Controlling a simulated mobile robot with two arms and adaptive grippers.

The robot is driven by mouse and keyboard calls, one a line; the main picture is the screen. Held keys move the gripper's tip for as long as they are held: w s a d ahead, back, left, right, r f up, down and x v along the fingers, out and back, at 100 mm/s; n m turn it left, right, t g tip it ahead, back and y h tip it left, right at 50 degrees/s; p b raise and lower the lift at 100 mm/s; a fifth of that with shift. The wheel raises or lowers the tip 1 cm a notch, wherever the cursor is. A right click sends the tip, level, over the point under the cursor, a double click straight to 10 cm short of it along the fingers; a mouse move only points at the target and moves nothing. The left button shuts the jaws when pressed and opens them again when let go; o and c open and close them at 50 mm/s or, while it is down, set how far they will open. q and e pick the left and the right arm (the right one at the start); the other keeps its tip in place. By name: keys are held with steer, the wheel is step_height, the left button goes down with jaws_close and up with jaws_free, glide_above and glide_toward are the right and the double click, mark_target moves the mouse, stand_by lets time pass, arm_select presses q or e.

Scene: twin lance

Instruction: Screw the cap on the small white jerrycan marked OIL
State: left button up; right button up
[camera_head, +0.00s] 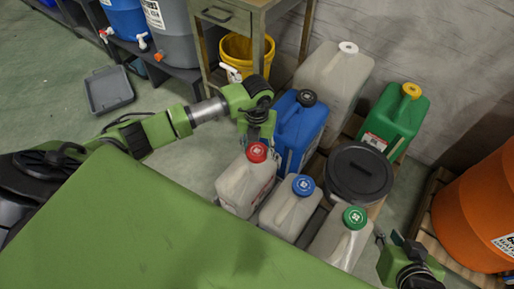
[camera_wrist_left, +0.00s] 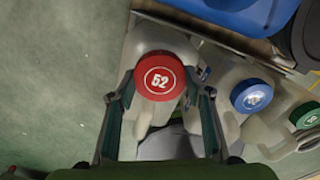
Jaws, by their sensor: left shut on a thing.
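Three small white jerrycans stand in a row in the head view: one with a red cap (camera_head: 238,187), one with a blue cap (camera_head: 290,212), one with a green cap (camera_head: 338,240). I cannot read the word OIL on any of them. My left gripper (camera_head: 257,137) reaches down from above and is shut on the red cap (camera_head: 257,152), which is at the top of the left white jerrycan.
A blue jerrycan (camera_head: 300,135), a large whitish jerrycan (camera_head: 335,75) and a green jerrycan (camera_head: 392,125) stand behind. A black round lidded container (camera_head: 358,173) is close to the small cans. An orange drum (camera_head: 485,215) is at right. The floor at left is mostly clear.

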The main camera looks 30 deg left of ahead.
arm_select(q)
steer(key=shift+f, duration=0.1)
arm_select(e)
steer(key=shift+s+d+f+g, duration=0.2)
steer(key=shift+s+f, duration=0.1)
steer(key=shift+s, duration=0.15)
steer(key=shift+s+d+f+g, duration=0.1)
steer(key=shift+s+f+g, duration=0.15)
steer(key=shift+s, duration=0.2)
stand_by(2.2)
arm_select(q)
steer(key=shift+f, duration=0.75)
arm_select(e)
steer(key=shift+t, duration=0.95)
steer(key=shift+w+a+r, duration=0.3)
steer(key=shift+w+r, duration=0.3)
steer(key=shift+w, duration=0.3)
steer(key=shift+w+a+r, duration=0.3)
steer(key=shift+w+r, duration=0.25)
steer(key=shift+w, duration=0.35)
arm_select(q)
steer(key=shift+f, duration=0.1)
arm_select(e)
steer(key=shift+w+a+r, duration=0.1)
steer(key=shift+w+r, duration=0.15)
steer(key=shift+w, duration=0.05)
steer(key=shift+w+r, duration=0.1)
stand_by(0.3)
